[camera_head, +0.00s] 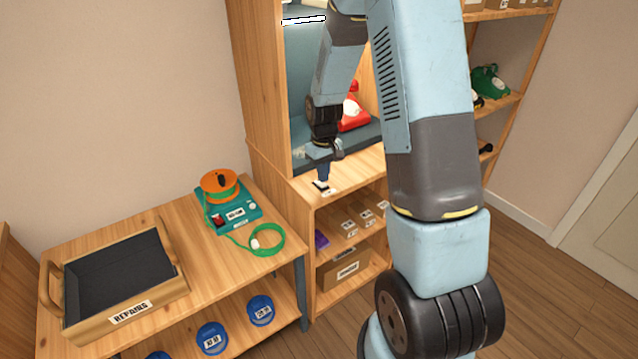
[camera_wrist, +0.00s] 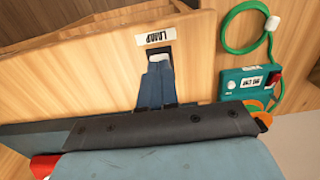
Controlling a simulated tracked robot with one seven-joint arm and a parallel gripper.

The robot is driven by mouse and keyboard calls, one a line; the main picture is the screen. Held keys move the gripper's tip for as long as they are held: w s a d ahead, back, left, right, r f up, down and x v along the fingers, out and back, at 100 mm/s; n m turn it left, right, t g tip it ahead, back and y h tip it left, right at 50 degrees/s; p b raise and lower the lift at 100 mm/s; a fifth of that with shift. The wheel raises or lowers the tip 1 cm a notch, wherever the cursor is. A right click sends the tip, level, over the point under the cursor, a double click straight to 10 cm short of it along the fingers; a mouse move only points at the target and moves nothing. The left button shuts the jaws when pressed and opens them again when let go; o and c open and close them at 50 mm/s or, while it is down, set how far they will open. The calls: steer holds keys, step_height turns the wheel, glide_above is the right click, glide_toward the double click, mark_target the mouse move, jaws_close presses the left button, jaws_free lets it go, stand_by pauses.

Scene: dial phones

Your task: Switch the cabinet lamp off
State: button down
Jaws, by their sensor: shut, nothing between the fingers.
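The cabinet lamp (camera_head: 303,20) is a bright white strip, lit, high inside the wooden cabinet (camera_head: 247,80). Its switch (camera_wrist: 160,57) is a white rocker in a dark plate on the cabinet's front ledge, beside an upside-down "LAMP" label (camera_wrist: 156,37) in the wrist view. My gripper (camera_wrist: 158,72) is shut and empty, with its fingertips at the switch and covering part of it. I cannot tell whether they touch it. In the head view my gripper (camera_head: 322,178) points down at the ledge.
A red telephone (camera_head: 353,112) stands inside the cabinet behind my arm. A teal tester box (camera_head: 233,212) with an orange reel and green cord sits on the left bench, beside a "REPAIRS" tray (camera_head: 172,250).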

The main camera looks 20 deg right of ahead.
steer(key=shift+f, duration=0.85)
stand_by(0.5)
steer(key=shift+r, duration=3.55)
steer(key=s+r+m+t, duration=0.1)
steer(key=s+r, duration=0.5)
steer(key=r, duration=0.3)
steer(key=s+r+m+t, duration=0.1)
steer(key=s+r+t, duration=0.1)
steer(key=s+r, duration=0.5)
steer(key=s+r+m+t, duration=0.1)
steer(key=s+r+t, duration=0.1)
steer(key=s+r, duration=0.8)
steer(key=s, duration=0.5)
steer(key=shift+a+m+t, duration=0.2)
steer(key=shift+m+t, duration=0.1)
